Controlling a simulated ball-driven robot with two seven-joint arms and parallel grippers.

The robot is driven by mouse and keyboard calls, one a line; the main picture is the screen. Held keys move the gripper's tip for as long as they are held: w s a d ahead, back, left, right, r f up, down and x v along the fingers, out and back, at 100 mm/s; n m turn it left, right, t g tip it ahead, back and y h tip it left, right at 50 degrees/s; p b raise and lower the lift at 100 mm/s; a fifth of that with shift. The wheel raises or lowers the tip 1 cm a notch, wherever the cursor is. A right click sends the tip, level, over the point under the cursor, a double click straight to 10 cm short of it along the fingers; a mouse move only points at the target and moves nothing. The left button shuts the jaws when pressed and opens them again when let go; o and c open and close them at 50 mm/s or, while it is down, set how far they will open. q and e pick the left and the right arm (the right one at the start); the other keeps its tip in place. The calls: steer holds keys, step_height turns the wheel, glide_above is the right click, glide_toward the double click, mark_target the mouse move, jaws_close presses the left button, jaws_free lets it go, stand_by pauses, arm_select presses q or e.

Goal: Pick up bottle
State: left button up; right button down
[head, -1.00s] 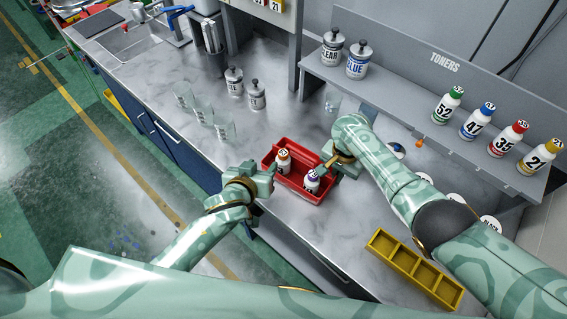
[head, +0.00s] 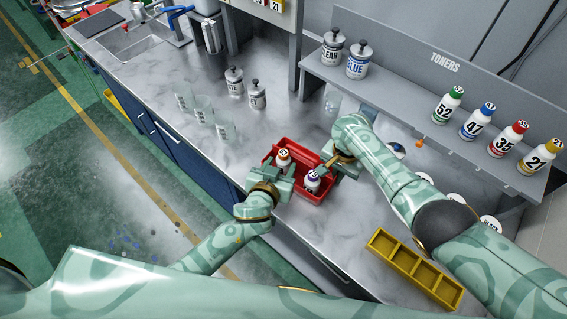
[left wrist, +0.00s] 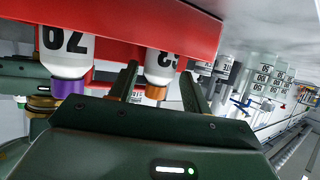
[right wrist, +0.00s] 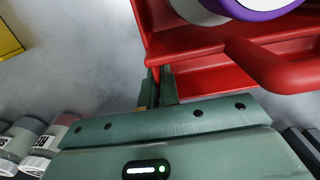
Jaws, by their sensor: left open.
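A white bottle with an orange cap (head: 283,157) stands in the red caddy (head: 322,200). A white bottle with a purple cap (head: 312,181) stands beside it. My left gripper (head: 281,171) is open at the caddy's near side. In the left wrist view its fingers lie either side of the orange-capped bottle (left wrist: 160,68), with the purple-capped bottle (left wrist: 66,62) outside them. Contact cannot be told. My right gripper (head: 327,166) is at the caddy's far side. In the right wrist view its fingers (right wrist: 160,88) are close together by the caddy's red wall (right wrist: 190,48); whether they pinch it is unclear.
A yellow divided tray (head: 415,268) lies at the counter's front right. A shelf (head: 400,105) holds several toner bottles behind my right arm. The counter left of the caddy has free room.

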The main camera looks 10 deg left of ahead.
arm_select(q)
steer(key=shift+x, duration=1.05)
jaws_close()
step_height(320, 180, up, 10)
steer(key=shift+r, duration=0.1)
arm_select(e)
steer(key=c, duration=1.6)
jaws_free()
steer(key=shift+o, duration=0.2)
